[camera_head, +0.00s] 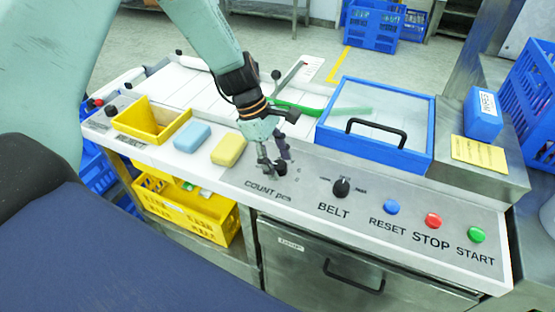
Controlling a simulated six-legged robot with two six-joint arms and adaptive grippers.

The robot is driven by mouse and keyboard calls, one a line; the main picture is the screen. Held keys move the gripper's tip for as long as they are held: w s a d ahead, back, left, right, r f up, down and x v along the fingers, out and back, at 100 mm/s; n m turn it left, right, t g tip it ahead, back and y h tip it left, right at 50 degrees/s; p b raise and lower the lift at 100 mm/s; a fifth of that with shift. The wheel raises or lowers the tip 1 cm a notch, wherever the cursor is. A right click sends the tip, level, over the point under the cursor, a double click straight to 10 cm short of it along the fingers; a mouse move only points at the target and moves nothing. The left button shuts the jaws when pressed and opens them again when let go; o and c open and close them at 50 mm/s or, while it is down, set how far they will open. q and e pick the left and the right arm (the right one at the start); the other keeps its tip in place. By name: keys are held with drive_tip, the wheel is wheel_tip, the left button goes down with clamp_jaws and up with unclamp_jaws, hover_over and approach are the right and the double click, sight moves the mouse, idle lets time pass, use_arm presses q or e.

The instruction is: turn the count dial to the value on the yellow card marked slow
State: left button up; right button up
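The count dial (280,169) is a dark knob on the grey panel, behind the label "COUNT", part of which is hard to read. My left gripper (273,163) points down at it from above. Its fingers are at the dial and cover much of it, so the dial's setting is hidden. I cannot tell whether the fingers grip the dial or only stand around it. A yellow card (478,153) lies on the steel ledge at the right; its writing is too small to read. My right gripper is not in view.
The belt knob (341,187), blue reset (391,206), red stop (432,220) and green start (477,234) buttons lie right of the dial. A blue-framed lid (376,83) stands behind. A yellow sponge (229,149) and blue sponge (192,136) lie left.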

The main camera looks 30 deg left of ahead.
use_arm(q)
drive_tip(key=shift+w+a+f, duration=0.1)
drive_tip(key=shift+a, duration=0.05)
drive_tip(key=c, duration=1.1)
drive_tip(key=m+g+p, duration=0.1)
drive_tip(key=m, duration=0.1)
drive_tip(key=shift+w+m, duration=0.1)
drive_tip(key=shift+m, duration=0.3)
drive_tip(key=m+g+p, duration=0.1)
drive_tip(key=m, duration=0.2)
drive_tip(key=shift+w+m+p, duration=0.1)
drive_tip(key=shift+m+p, duration=0.2)
drive_tip(key=shift+p, duration=0.05)
drive_tip(key=m+g, duration=0.1)
drive_tip(key=m, duration=0.1)
drive_tip(key=m+y, duration=0.1)
drive_tip(key=m, duration=0.1)
drive_tip(key=shift+w+d+m+g+y+p, duration=0.1)
drive_tip(key=shift+d+m+g+y+p, duration=0.1)
drive_tip(key=shift+m+g+y+p, duration=0.15)
drive_tip(key=shift+d+m+g+y+p, duration=0.1)
drive_tip(key=shift+m+g+y+p, duration=0.25)
drive_tip(key=shift+m, duration=0.8)
drive_tip(key=shift+m+g+y, duration=0.1)
drive_tip(key=shift+m+y, duration=0.3)
drive_tip(key=shift+m, duration=0.7)
